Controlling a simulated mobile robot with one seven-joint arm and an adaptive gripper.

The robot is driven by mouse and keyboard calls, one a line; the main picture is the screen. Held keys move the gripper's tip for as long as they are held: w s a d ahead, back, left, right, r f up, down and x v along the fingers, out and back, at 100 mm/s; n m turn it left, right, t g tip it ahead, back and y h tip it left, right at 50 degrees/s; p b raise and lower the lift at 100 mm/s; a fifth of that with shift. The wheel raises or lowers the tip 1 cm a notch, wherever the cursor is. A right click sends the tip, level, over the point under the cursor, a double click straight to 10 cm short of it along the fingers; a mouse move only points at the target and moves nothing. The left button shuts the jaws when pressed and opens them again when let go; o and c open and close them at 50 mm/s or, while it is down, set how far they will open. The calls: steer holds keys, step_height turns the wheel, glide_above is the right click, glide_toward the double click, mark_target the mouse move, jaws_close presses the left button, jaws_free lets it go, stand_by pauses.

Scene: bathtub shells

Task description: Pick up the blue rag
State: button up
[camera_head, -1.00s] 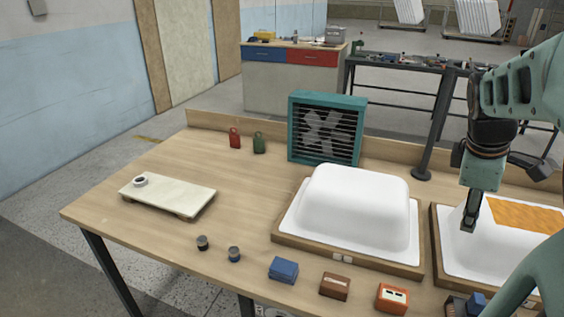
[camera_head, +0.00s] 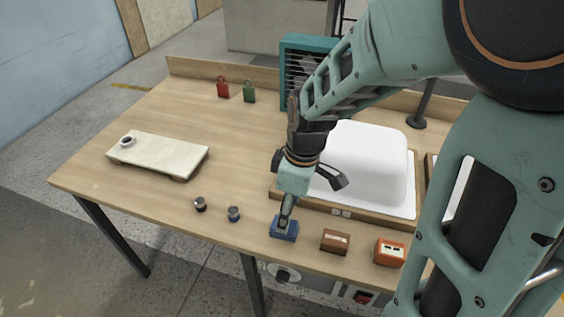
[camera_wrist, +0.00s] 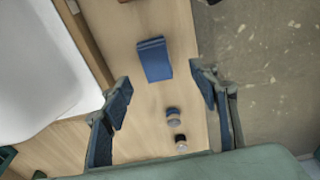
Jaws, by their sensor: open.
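The blue rag (camera_head: 284,231) is a small folded block near the table's front edge, in front of the white tub shell. In the wrist view the rag (camera_wrist: 154,60) lies flat on the wood, beyond the fingertips and roughly between their lines. My gripper (camera_head: 287,214) points down over the rag in the head view and hides part of it. In the wrist view my gripper (camera_wrist: 163,82) has its two fingers spread wide with nothing between the tips. I cannot tell the exact height of the fingers above the rag.
A brown block (camera_head: 335,241) and an orange box (camera_head: 390,251) lie right of the rag. Two small dark jars (camera_head: 233,214) stand to its left. The white tub shell (camera_head: 372,168) on its wooden frame is close behind. Bare table lies at centre left.

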mark_target(291, 235)
steer(key=f, duration=0.5)
steer(key=w+a+f+b, duration=0.1)
steer(key=f, duration=0.2)
steer(key=shift+f, duration=0.1)
steer(key=c, duration=1.2)
steer(key=shift+c, duration=0.2)
